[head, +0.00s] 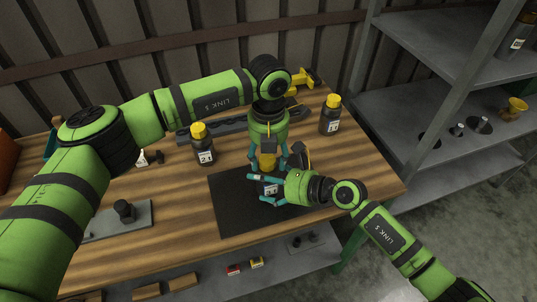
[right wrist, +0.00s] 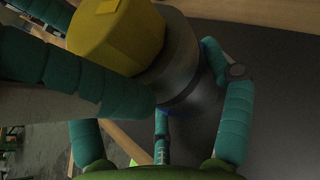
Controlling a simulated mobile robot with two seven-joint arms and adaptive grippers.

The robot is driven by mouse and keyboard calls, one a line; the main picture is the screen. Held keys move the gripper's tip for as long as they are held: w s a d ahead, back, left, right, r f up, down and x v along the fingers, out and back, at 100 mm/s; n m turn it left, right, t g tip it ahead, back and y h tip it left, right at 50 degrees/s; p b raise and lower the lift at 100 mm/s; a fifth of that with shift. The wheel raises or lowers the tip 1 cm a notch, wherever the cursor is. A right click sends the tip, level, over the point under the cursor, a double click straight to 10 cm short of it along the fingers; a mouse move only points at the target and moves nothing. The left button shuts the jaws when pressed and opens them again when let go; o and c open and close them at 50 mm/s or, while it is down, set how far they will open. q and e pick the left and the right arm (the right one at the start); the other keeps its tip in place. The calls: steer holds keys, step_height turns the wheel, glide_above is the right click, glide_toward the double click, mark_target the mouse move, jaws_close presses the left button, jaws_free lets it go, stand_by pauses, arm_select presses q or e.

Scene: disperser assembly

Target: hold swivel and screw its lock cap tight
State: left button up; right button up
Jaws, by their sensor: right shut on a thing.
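The swivel (head: 270,188) is a dark bottle-like part with a pale label, over the black mat. Its yellow lock cap (head: 267,160) is on its top end. In the right wrist view the cap (right wrist: 115,35) and the dark grey body (right wrist: 178,65) show close up, tilted in the picture. My right gripper (head: 262,189) is shut on the swivel's body from the right. My left gripper (head: 268,164) points down from above, its teal fingers on both sides of the cap. Whether these fingers touch the cap is not clear.
The black mat (head: 230,205) lies on the wooden table. Dark bottles with yellow caps stand behind left (head: 204,150) and behind right (head: 330,118). A grey plate with a black knob (head: 120,220) lies at left. Metal shelves (head: 420,90) stand at right.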

arm_select(q)
steer(key=c, duration=0.7)
steer(key=shift+c, duration=0.2)
arm_select(e)
steer(key=shift+s, duration=0.1)
